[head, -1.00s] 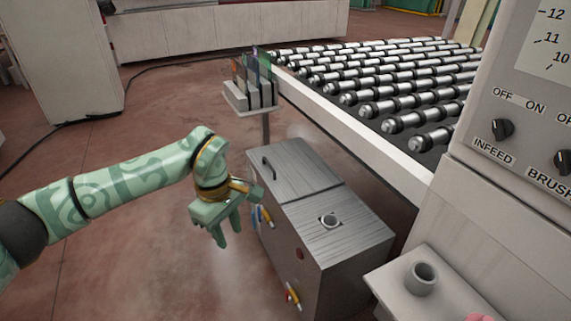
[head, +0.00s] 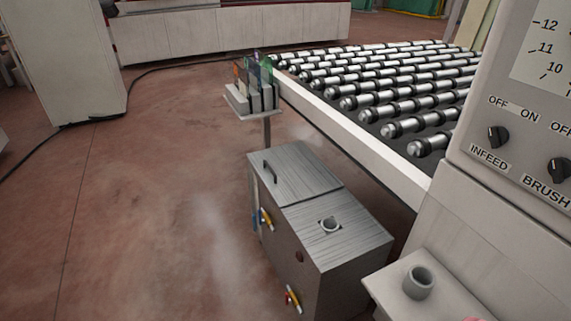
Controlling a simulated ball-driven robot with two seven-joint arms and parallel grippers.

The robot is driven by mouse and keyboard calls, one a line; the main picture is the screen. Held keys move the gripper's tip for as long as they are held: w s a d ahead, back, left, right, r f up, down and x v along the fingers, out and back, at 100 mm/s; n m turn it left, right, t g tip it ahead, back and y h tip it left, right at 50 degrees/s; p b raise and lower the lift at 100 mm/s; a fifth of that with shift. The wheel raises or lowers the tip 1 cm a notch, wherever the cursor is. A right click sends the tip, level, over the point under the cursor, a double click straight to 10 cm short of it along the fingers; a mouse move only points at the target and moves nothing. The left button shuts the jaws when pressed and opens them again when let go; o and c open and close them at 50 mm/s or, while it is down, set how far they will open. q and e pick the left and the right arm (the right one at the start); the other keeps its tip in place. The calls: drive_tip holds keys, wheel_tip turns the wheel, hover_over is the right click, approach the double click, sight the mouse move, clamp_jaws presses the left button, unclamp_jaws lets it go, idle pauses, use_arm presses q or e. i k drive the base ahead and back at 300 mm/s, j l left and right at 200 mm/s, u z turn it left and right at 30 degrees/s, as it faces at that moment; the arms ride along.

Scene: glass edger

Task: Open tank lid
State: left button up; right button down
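The metal tank (head: 340,262) stands on the floor beside the roller conveyor. Its lid (head: 293,171) lies flat and closed over the far part of the top, with a dark bar handle (head: 269,170) near its left edge. Neither of my grippers shows in the head view now.
The roller conveyor (head: 354,143) runs along the tank's right side. A post-mounted rack of glass pieces (head: 252,97) stands behind the tank. A control panel (head: 520,130) and a shelf with a grey cup (head: 418,282) are at the right. The floor left of the tank is clear.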

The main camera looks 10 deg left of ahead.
sight(291, 173)
drive_tip(key=i+j+z, duration=0.25)
drive_tip(key=z, duration=0.2)
drive_tip(key=i+j+z, duration=0.15)
drive_tip(key=j+z, duration=0.3)
